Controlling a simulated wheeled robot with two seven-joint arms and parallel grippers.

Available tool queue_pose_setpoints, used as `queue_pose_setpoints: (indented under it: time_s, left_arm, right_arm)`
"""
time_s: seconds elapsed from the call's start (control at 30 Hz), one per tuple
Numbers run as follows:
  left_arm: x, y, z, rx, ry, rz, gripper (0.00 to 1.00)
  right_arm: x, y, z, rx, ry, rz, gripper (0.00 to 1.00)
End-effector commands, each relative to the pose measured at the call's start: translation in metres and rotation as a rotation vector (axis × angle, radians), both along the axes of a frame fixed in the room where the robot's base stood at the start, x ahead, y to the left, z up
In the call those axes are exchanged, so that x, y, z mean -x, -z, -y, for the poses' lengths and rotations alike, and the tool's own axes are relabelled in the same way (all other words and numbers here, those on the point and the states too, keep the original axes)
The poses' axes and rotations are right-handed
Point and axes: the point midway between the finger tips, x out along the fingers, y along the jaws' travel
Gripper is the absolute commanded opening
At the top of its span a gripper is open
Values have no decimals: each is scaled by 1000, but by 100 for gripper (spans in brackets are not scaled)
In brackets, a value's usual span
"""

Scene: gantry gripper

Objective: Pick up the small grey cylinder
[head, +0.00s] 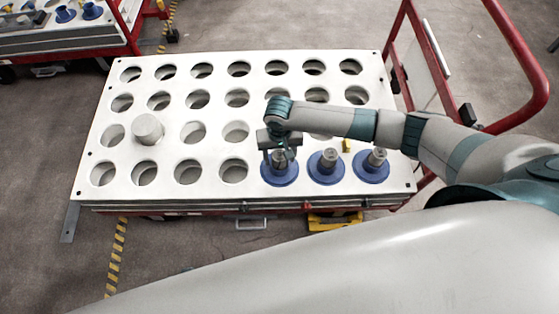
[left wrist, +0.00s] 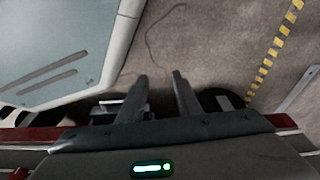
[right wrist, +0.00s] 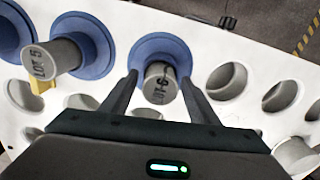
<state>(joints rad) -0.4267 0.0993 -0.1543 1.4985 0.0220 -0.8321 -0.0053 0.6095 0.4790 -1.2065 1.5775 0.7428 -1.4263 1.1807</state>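Three small grey cylinders stand in blue flanged holders along the near right side of a white panel with holes (head: 160,185). The leftmost cylinder (right wrist: 160,83), marked LOT 6, stands in its blue holder (right wrist: 165,48). My right gripper (head: 279,155) is over this cylinder. In the right wrist view its open fingers (right wrist: 158,78) are on either side of the cylinder's top, with gaps visible; it is not gripped. The other small cylinders (head: 329,156) (head: 377,157) stand to the right. My left gripper (left wrist: 160,76) is open and empty, facing the floor.
A wider, pale grey cylinder (head: 147,128) stands at the panel's left. Most other holes are empty. A small yellow piece (head: 347,145) is near the right holders. A red rail (head: 520,60) rises at right, and another cart (head: 70,40) stands at the back left.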

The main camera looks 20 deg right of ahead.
Motion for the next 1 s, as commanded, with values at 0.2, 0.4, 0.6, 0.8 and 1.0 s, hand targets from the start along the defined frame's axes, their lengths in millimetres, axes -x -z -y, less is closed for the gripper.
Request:
queue_pose_setpoints:
  time_s: [0.2, 0.4, 0.6, 0.8, 1.0]
  left_arm:
    - [1, 1, 0, 0, 0, -2, 31]
    - [1, 0, 0, 0, 0, -1, 31]
    - [1, 0, 0, 0, -1, 1, 31]
    - [6, 5, -2, -1, -1, -6, 31]
    - [11, 12, -3, -2, -2, -6, 31]
  right_arm:
    - [0, 0, 0, 0, 0, 0, 2]
    - [-1, -1, 0, -1, 0, 1, 2]
    - [-1, -9, -1, -3, 0, 3, 2]
    - [-1, -33, 0, -2, 0, 3, 2]
    - [-1, -66, -1, -4, 0, 3, 2]
